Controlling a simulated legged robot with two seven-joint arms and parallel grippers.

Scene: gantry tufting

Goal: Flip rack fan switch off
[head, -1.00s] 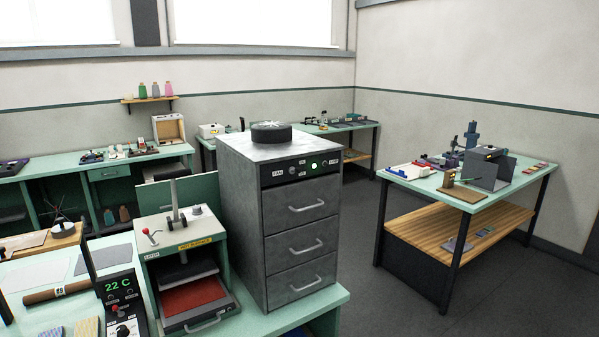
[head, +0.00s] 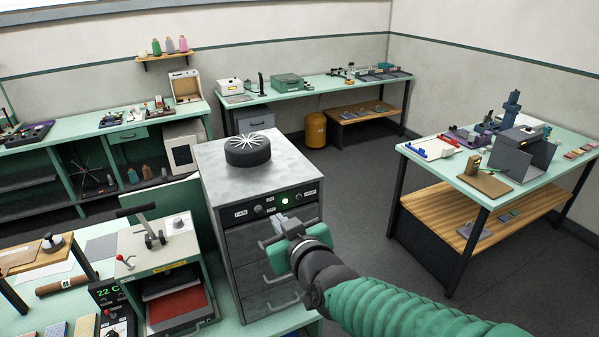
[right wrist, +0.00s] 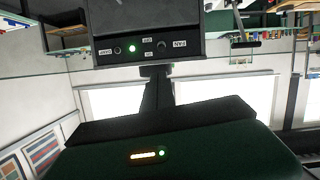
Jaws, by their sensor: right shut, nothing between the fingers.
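The grey rack cabinet (head: 212,180) stands on the green bench with a round black fan (head: 248,151) on top. Its front panel has a FAN label (head: 241,212), a small fan switch (head: 259,209) beside it and a lit green lamp (head: 285,200). My right gripper (head: 272,238) is shut and empty, just in front of and below the panel. In the right wrist view the panel appears upside down, with the fan switch (right wrist: 162,45) close beyond my shut fingertips (right wrist: 155,71). The lever's position is too small to tell. My left gripper is out of view.
A small press (head: 165,248) with a red-topped lever stands left of the rack on the bench. Drawer handles (head: 283,300) jut from the rack's front. A separate green-topped table (head: 457,172) stands at right, with open floor between.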

